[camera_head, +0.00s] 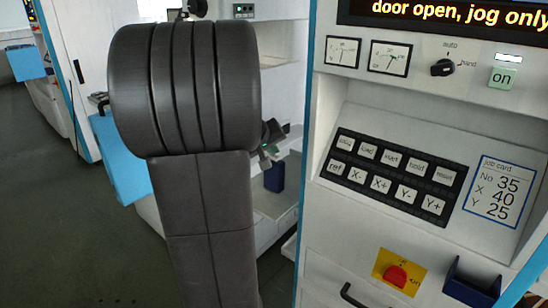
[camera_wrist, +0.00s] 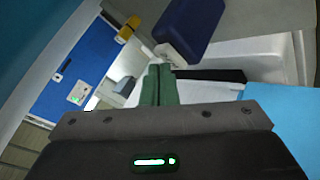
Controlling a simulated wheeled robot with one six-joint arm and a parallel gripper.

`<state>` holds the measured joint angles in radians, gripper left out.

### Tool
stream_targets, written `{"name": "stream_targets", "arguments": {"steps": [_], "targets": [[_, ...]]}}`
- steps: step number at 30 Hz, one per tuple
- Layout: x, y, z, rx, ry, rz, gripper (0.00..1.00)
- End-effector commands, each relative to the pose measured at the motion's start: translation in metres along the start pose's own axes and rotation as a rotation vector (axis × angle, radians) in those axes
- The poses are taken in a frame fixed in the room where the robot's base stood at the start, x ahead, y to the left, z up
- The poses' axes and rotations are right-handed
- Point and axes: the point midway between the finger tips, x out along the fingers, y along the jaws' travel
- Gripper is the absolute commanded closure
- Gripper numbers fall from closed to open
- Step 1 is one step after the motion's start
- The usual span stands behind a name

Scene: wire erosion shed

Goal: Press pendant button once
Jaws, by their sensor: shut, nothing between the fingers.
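My gripper (camera_wrist: 158,72) shows in the wrist view with its two green fingers together and nothing between them. In the head view it (camera_head: 266,154) is small and partly hidden behind my dark arm. A dark blue block (camera_head: 274,176) is just below it in the head view. A dark blue body with a pale end (camera_wrist: 190,28) lies close ahead and to the right of the fingertips in the wrist view. I cannot tell which part is the pendant. A keypad (camera_head: 388,176) with labelled buttons sits on the machine panel to the right. No fingertip contact is visible.
A red knob on a yellow plate (camera_head: 396,276) and a blue holder (camera_head: 472,284) are below the keypad. A lit "on" button (camera_head: 503,77) and a rotary switch (camera_head: 443,68) are above. A small control plate (camera_wrist: 77,95) is on a blue panel. Floor at left is clear.

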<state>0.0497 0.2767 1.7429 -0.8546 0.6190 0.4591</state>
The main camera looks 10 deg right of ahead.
Motion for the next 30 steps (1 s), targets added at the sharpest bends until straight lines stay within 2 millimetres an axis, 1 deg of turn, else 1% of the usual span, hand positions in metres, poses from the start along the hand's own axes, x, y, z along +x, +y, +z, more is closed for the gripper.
{"name": "stream_targets", "arguments": {"steps": [20, 30], "targets": [[0.003, -0.002, 0.002, 0.0, -0.001, 0.0, 1.0], [-0.008, 0.005, -0.005, 0.001, 0.0, 0.0, 1.0]]}}
